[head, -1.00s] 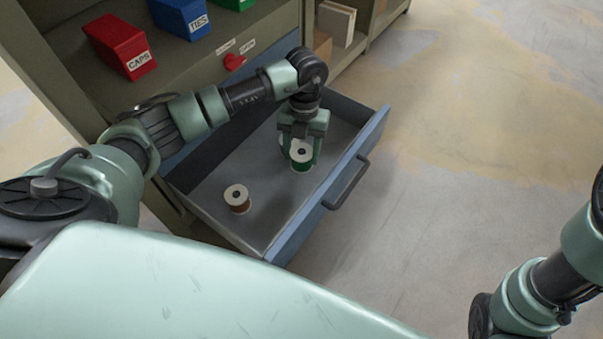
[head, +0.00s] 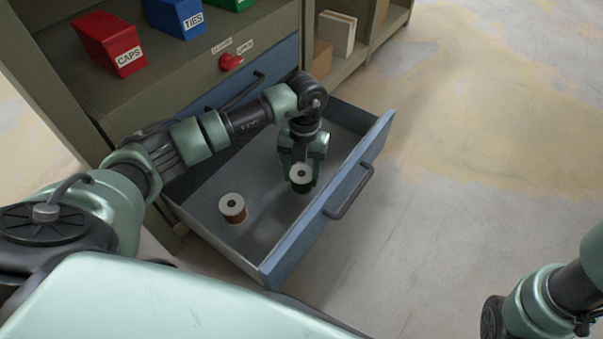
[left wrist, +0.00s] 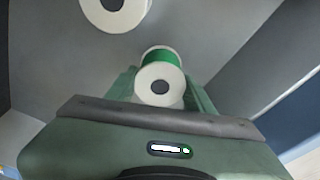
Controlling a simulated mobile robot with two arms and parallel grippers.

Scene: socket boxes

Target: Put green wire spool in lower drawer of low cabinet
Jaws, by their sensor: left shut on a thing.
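The green wire spool (head: 301,180), with white end discs, is upright between the fingers of my left gripper (head: 302,173), which is shut on it. It is inside the open lower drawer (head: 285,262) of the low cabinet (head: 185,85). In the left wrist view the green spool (left wrist: 160,72) sits between the fingers of my left gripper (left wrist: 160,82), close to the grey drawer floor. I cannot tell whether it touches the floor. My right arm shows at the lower right of the head view, but its gripper is out of view.
A brown-red spool (head: 232,209) stands in the drawer, left of the green one. The upper drawer (head: 280,68) is shut, with a red knob (head: 231,62) above it. Red (head: 108,42), blue (head: 175,15) and green bins stand on the shelf. Drawer floor around the spools is free.

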